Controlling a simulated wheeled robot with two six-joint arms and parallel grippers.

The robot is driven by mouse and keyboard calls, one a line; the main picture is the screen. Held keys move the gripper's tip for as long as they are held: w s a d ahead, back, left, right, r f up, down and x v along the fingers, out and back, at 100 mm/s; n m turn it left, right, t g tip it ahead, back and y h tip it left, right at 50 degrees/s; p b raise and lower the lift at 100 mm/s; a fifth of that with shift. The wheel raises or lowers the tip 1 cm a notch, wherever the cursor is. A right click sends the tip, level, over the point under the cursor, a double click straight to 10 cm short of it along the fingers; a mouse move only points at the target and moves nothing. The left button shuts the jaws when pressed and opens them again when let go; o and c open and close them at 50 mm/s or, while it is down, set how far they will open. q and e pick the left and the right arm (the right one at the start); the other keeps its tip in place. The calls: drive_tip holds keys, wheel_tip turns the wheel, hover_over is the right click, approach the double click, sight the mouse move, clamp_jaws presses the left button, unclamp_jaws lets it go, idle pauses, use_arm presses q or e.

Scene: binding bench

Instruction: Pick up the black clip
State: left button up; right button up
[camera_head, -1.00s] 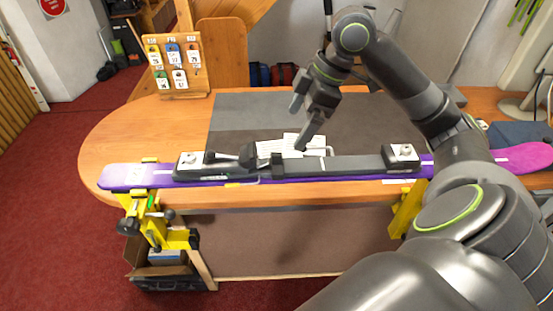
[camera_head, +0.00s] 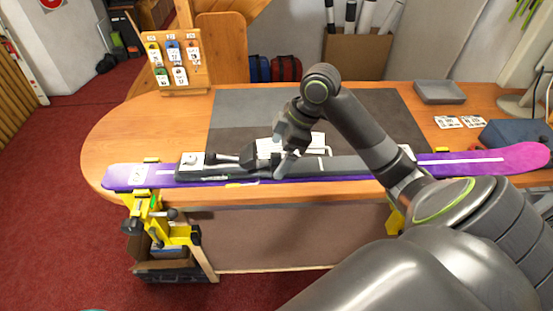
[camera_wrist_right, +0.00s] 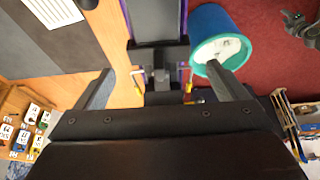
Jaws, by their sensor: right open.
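The black clip (camera_head: 276,160) appears as a small dark block on the binding plate of the purple ski (camera_head: 470,160), partly hidden by my right gripper (camera_head: 283,163). In the right wrist view the dark clip (camera_wrist_right: 158,54) lies between and just beyond the fingertips of my right gripper (camera_wrist_right: 159,70), crossing the binding plate (camera_wrist_right: 153,18). The fingers are spread on either side of it, with a gap at each side. Nothing is held. My left gripper is not in view.
The ski lies along the front of the wooden bench (camera_head: 105,140), held by a yellow vise (camera_head: 148,205). White papers (camera_head: 312,140) lie behind it. A grey tray (camera_head: 440,92) and cards (camera_head: 460,122) sit at right. A blue bucket (camera_wrist_right: 213,22) shows in the wrist view.

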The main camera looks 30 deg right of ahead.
sight(277, 155)
drive_tip(key=shift+x, duration=1.25)
drive_tip(key=c, duration=1.1)
wheel_tip(277, 155, up, 10)
drive_tip(key=shift+r+b, duration=0.1)
drive_tip(key=shift+b, duration=0.55)
